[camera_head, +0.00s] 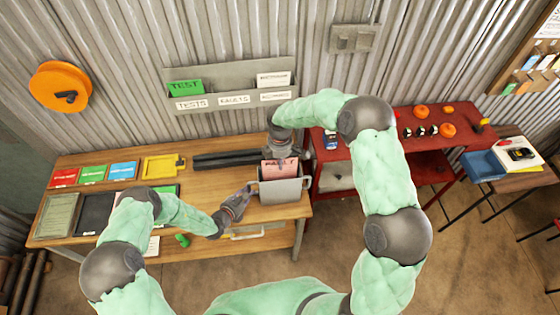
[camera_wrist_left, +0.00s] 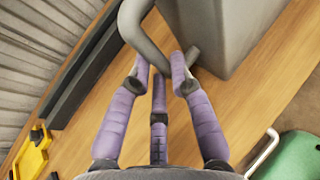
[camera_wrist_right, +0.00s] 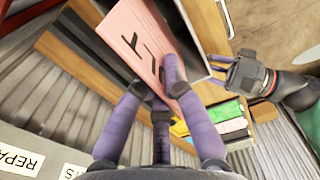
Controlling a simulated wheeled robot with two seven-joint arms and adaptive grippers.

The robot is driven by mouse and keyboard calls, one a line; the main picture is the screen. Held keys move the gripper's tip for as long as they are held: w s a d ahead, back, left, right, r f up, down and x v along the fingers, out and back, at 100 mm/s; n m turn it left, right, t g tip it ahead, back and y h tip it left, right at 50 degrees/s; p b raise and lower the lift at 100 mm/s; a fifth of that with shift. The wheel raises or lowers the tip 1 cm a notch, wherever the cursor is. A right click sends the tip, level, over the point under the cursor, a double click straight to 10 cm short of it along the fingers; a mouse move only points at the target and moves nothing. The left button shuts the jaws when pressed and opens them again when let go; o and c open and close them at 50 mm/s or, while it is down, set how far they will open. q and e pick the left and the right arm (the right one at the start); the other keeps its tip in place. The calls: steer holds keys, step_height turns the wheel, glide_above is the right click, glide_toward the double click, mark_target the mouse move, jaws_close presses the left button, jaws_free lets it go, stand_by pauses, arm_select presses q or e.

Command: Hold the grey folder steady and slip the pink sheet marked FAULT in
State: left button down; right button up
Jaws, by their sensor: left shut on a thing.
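The grey folder (camera_head: 282,192) stands on the right end of the wooden bench, with a curved handle on its left side. My left gripper (camera_head: 247,190) is shut on that handle, which passes between its fingers in the left wrist view (camera_wrist_left: 160,58). The pink sheet (camera_head: 279,168) is upright at the folder's top opening. My right gripper (camera_head: 280,158) is above the folder, shut on the sheet. In the right wrist view the sheet (camera_wrist_right: 140,42) shows part of its dark lettering between the fingers. How deep its lower edge sits is hidden.
The wooden bench (camera_head: 215,178) holds red, green and blue cards, a yellow tray (camera_head: 163,167) and dark bars (camera_head: 228,160) behind the folder. A labelled wall rack (camera_head: 232,88) hangs above. A red cart (camera_head: 385,150) stands close at the right.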

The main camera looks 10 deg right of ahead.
steer(key=shift+o, duration=1.4)
steer(key=shift+r, duration=0.1)
step_height(320, 180, up, 12)
arm_select(q)
steer(key=c, duration=1)
jaws_free()
steer(key=shift+c, duration=0.2)
steer(key=v, duration=1.2)
